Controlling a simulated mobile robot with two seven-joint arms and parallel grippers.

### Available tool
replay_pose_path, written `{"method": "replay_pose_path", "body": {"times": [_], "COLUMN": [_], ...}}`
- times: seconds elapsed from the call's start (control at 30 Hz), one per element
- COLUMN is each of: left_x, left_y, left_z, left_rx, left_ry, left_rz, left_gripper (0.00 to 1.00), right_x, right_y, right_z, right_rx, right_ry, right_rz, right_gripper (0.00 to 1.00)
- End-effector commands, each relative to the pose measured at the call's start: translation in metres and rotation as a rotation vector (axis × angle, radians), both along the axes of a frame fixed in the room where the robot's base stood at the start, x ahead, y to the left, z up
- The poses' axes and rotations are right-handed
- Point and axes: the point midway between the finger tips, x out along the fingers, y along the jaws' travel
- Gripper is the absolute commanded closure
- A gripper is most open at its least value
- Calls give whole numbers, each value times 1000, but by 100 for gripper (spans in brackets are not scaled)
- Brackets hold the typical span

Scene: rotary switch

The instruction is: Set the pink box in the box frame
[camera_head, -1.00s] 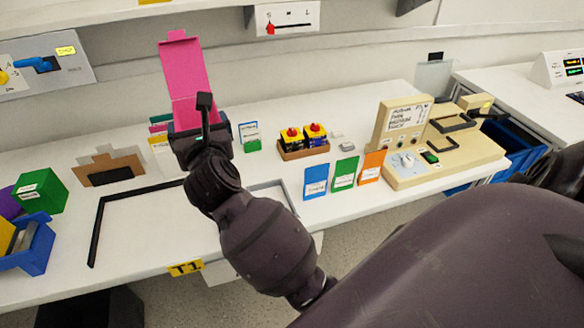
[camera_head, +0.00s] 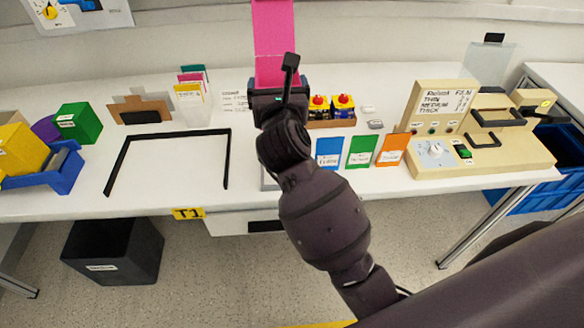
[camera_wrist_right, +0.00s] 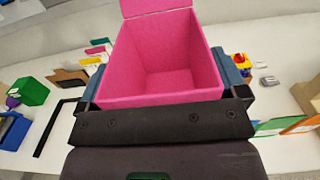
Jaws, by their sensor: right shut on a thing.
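My right gripper (camera_head: 279,95) is shut on the pink box (camera_head: 273,42) and holds it upright above the back of the table. In the head view the raised pink lid shows, and the gripper hides most of the box body. In the right wrist view the open, empty pink box (camera_wrist_right: 155,62) sits between the fingers of the right gripper (camera_wrist_right: 163,98). The box frame (camera_head: 227,160), a black outline, lies on the white table to the left of my right gripper, apart from the box. Its front side shows no black bar. My left gripper is not in view.
The area inside the frame is clear. Card folders (camera_head: 192,100), a brown cardboard piece (camera_head: 140,110) and a green cube (camera_head: 78,123) stand behind and left of it. Coloured cards (camera_head: 360,151) and a beige machine (camera_head: 480,145) stand to the right. A black bin (camera_head: 113,252) is below.

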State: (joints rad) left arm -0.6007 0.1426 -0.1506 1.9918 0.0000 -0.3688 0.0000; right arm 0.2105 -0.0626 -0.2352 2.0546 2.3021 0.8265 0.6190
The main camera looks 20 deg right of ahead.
Motion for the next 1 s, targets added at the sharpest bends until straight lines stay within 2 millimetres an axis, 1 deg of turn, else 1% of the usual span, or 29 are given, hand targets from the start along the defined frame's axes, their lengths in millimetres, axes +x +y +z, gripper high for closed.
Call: {"method": "replay_pose_path", "body": {"times": [0.17,0.37,0.6,0.7,0.8,0.97,1.0], "left_x": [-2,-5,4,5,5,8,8], "left_y": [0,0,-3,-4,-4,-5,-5], "left_z": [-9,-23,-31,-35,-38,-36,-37], "left_rx": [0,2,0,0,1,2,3], "left_ry": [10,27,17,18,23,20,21], "left_rz": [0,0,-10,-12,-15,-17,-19], "left_gripper": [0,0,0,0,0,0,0], "right_x": [0,0,0,0,0,0,0], "right_y": [-1,-1,-1,-1,-1,-1,-1], "right_z": [-28,-74,-127,-144,-155,-161,-165], "right_rx": [0,-1,-1,0,1,1,1], "right_ry": [6,9,11,8,6,2,3], "right_rz": [-5,-5,-5,-5,-4,-4,-4], "right_gripper": [32,32,32,32,32,32,32]}}
